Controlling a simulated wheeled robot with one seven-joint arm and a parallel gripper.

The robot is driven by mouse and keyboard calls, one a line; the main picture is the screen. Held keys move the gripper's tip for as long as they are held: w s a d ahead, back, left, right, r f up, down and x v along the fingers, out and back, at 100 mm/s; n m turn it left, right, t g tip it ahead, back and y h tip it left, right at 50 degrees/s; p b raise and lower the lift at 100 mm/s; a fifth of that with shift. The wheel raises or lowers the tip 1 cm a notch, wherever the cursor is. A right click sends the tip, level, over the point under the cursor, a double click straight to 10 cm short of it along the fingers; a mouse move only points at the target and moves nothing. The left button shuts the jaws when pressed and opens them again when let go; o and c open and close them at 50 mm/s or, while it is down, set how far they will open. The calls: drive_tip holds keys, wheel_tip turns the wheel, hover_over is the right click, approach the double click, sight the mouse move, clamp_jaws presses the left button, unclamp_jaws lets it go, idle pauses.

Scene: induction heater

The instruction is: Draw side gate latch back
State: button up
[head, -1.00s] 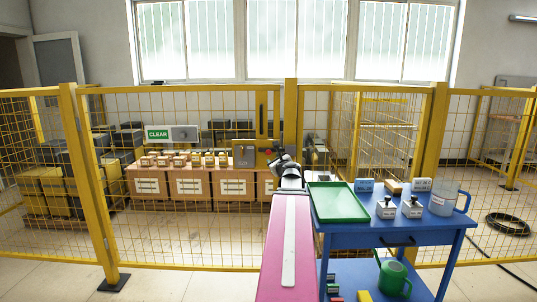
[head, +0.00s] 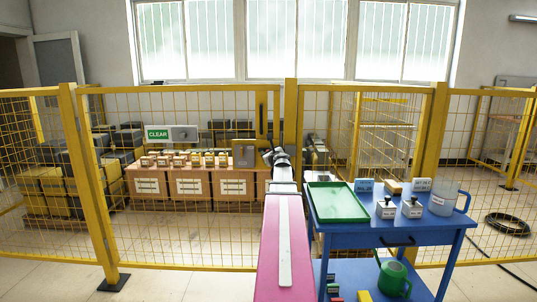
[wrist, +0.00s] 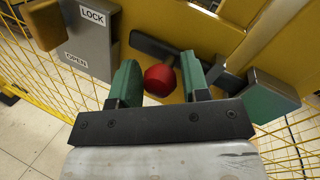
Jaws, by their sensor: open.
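The latch's red knob (wrist: 159,79) shows in the wrist view against a yellow gate plate. A dark bar (wrist: 160,50) runs behind it, partly hidden by my fingers. My gripper (wrist: 160,73) is open, with one green finger on each side of the knob and visible gaps between. In the head view my gripper (head: 276,158) is at the gate post side and covers the knob. A grey box (wrist: 85,40) with LOCK and OPEN labels is left of the knob; it also shows in the head view (head: 244,152).
A green block (wrist: 265,95) sits right of my right finger. A yellow piece (wrist: 42,24) juts out at upper left. Yellow mesh fence (head: 180,235) spans the scene. A blue cart (head: 385,240) with a green tray (head: 337,202) stands close right of my arm.

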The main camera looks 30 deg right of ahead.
clamp_jaws()
drive_tip(key=shift+w+a, duration=0.55)
drive_tip(key=shift+a, duration=0.35)
drive_tip(key=shift+w+a, duration=0.6)
drive_tip(key=shift+a, duration=0.3)
drive_tip(key=shift+w+a, duration=0.55)
drive_tip(key=shift+a, duration=0.35)
unclamp_jaws()
drive_tip(key=shift+a, duration=0.15)
approach(253, 150)
drive_tip(key=s, duration=0.3)
drive_tip(key=shift+s+a+f, duration=0.15)
drive_tip(key=shift+s+a, duration=0.25)
